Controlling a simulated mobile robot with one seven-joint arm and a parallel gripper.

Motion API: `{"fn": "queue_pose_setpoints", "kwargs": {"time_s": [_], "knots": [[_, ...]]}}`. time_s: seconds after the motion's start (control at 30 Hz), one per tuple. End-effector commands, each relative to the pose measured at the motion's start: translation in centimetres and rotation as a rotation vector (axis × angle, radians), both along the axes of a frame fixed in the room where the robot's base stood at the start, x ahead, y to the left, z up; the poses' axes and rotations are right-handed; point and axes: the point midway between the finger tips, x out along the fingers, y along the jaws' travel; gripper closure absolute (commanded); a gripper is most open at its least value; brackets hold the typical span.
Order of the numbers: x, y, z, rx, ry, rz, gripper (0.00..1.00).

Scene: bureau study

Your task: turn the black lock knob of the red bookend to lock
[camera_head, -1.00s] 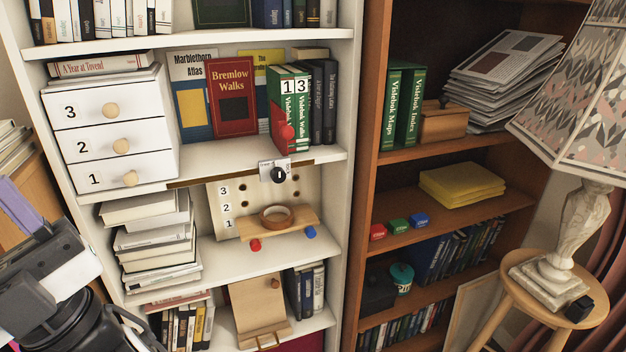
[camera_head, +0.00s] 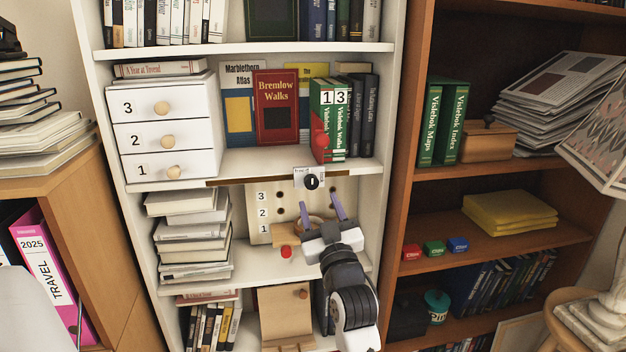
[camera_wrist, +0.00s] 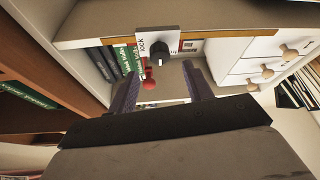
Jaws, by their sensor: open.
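The black lock knob (camera_head: 311,182) sits on a small white plate (camera_head: 301,173) at the front edge of the white shelf. In the wrist view the knob (camera_wrist: 157,55) shows just beyond my fingertips, and the plate (camera_wrist: 143,41) beside it reads LOCK. A pale mark shows on the knob's face; which setting it points to is unclear. The red bookend (camera_head: 320,137) stands above on the shelf against green books; part of it shows in the wrist view (camera_wrist: 149,80). My gripper (camera_head: 318,199) is open and empty, below and in front of the knob, apart from it.
White numbered drawers (camera_head: 165,134) stand left of the books. Below the shelf edge are a numbered peg board (camera_head: 262,198), partly behind my gripper, and stacked books (camera_head: 192,240). A brown bookcase (camera_head: 405,180) stands to the right.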

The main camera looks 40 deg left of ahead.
Motion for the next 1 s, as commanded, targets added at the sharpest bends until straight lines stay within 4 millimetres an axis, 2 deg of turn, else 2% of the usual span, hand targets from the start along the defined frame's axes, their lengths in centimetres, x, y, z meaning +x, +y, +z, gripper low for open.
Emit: {"fn": "queue_pose_setpoints", "kwargs": {"time_s": [0.03,0.3,0.73,1.0], "knots": [[0.5,1.0,0.9,0.0,-0.001,0.003,0.5],[2.8,4.0,2.2,0.0,-0.001,0.001,0.5],[3.4,4.7,2.4,0.002,-0.001,-0.001,0.5],[3.4,4.7,2.4,0.001,-0.001,0.0,0.84]]}}
